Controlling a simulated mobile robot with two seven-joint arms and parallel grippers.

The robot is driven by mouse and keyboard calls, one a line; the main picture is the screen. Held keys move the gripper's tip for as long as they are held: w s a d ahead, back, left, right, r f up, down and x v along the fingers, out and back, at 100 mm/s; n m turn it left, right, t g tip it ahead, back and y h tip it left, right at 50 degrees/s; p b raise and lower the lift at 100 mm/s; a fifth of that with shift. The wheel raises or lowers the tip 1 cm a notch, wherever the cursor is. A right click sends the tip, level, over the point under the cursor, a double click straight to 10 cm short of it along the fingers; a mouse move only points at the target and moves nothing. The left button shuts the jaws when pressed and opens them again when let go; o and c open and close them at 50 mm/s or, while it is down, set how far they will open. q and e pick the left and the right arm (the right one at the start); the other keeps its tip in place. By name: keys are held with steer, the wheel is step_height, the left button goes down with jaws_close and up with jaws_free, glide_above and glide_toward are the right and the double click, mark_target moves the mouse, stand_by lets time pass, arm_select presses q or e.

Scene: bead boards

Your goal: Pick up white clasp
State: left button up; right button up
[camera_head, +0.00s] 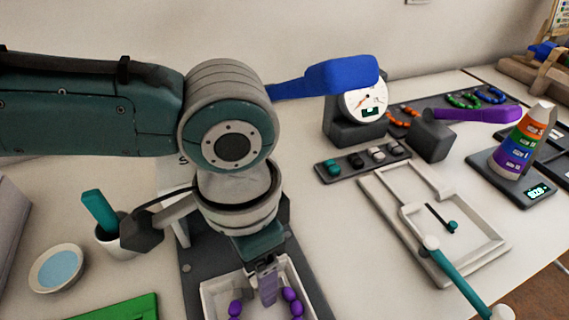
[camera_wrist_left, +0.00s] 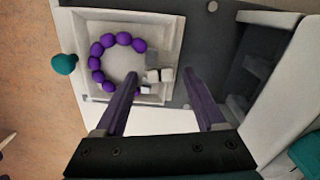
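My left gripper (camera_head: 268,288) points down over a white square tray (camera_head: 215,287) that holds purple beads (camera_head: 291,295). The left wrist view shows its two purple fingers (camera_wrist_left: 162,108) apart with nothing clearly between them. There the purple beads (camera_wrist_left: 97,62) curve in an open ring, and small white and grey blocks (camera_wrist_left: 160,75) lie at the ring's right side, close to the left finger; I cannot tell if one is the clasp. In the head view a small white piece (camera_head: 378,153) sits on a dark strip (camera_head: 334,178) beside teal, black and grey pieces. My right gripper is out of view.
A white frame (camera_head: 437,274) with a teal-handled bar (camera_head: 458,277) stands right of the tray. Behind are a dial gauge (camera_head: 365,101) and a coloured cone (camera_head: 521,140) on a scale. A cup (camera_head: 112,240) and a blue-filled bowl (camera_head: 58,268) are at left.

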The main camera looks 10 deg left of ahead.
arm_select(q)
jaws_close()
stand_by(0.3)
